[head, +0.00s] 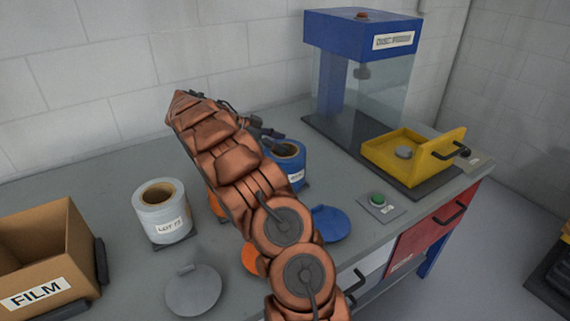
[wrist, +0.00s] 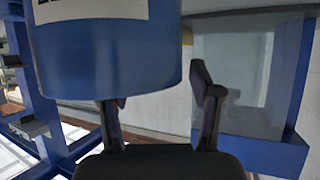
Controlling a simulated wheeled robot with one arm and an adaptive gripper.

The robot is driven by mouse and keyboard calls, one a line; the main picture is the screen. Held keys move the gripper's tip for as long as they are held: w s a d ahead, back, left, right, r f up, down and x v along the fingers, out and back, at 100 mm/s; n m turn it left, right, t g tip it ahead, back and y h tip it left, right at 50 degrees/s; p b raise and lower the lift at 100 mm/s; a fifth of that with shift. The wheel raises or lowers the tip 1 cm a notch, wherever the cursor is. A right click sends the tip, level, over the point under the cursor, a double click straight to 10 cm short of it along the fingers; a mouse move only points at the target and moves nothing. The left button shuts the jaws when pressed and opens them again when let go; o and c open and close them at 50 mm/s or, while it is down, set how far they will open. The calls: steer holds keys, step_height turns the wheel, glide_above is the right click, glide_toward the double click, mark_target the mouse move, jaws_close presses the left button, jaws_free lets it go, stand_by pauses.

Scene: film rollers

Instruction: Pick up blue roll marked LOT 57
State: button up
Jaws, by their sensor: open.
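A blue roll (head: 287,166) with a brown core stands upright on the bench, partly behind my arm in the head view. Its white label is too small and too covered to read. My gripper (head: 263,130) is at the roll's far upper side, small and dark. In the wrist view the blue roll (wrist: 105,58) fills the upper left, with a white label cut off by the top edge. My gripper (wrist: 160,92) is open there. The roll's edge hides the left fingertip; the right finger is clear of the roll on its right. I cannot tell whether they touch.
A grey roll (head: 163,214) stands left of my arm, and an orange roll is mostly hidden behind it. Grey (head: 193,291) and blue (head: 329,223) discs lie in front. A FILM box (head: 68,235) is left; a blue press (head: 361,38) and yellow tray (head: 434,168) are right.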

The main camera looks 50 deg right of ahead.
steer(key=shift+s+d+f, duration=0.3)
steer(key=shift+d, duration=0.15)
jaws_close()
stand_by(0.3)
